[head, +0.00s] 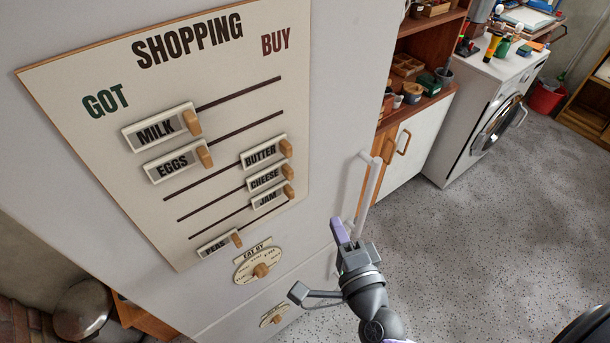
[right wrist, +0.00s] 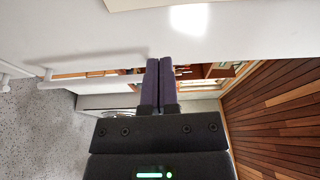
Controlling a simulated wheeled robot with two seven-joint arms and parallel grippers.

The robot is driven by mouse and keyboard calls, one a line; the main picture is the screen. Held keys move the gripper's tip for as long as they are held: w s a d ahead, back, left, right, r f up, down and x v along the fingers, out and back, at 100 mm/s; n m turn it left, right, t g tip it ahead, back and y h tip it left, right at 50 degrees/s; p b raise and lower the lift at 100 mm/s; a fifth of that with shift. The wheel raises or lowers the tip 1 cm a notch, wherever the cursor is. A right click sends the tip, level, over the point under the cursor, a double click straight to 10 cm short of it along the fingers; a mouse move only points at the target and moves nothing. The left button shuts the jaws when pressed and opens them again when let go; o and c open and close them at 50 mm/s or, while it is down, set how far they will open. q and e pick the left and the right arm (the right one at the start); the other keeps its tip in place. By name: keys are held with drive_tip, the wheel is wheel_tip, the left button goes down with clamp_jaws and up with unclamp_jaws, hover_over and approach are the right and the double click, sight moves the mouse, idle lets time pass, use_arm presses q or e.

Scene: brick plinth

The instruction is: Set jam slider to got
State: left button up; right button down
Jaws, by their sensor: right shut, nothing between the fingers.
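A shopping board (head: 180,235) on a pale fridge door has GOT at its left and BUY at its right. The jam slider (head: 270,196) is at the right end of its slot, on the BUY side, below the butter slider (head: 264,152) and cheese slider (head: 268,178). The milk slider (head: 160,127), eggs slider (head: 177,162) and peas slider (head: 217,244) are at the left, on the GOT side. My right gripper (head: 342,232) is shut and empty, to the lower right of the jam slider and apart from it. The right wrist view shows its fingers (right wrist: 158,84) together. My left gripper is not in view.
A round eat-by dial (head: 259,264) is below the board. The fridge's vertical handle (head: 369,192) stands close behind my right gripper. A washing machine (head: 487,115) and wooden shelves (head: 422,55) are further back.

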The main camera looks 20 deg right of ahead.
sight(275, 199)
drive_tip(key=shift+r, duration=0.3)
drive_tip(key=w, duration=1)
drive_tip(key=shift+a, duration=0.2)
drive_tip(key=shift+s+a+p, duration=0.2)
drive_tip(key=shift+s+a, duration=0.05)
drive_tip(key=shift+a, duration=0.4)
drive_tip(key=shift+s+a+p, duration=0.2)
drive_tip(key=shift+s+a, duration=0.05)
drive_tip(key=shift+a, duration=0.35)
drive_tip(key=shift+s+a, duration=0.2)
drive_tip(key=shift+a, duration=0.25)
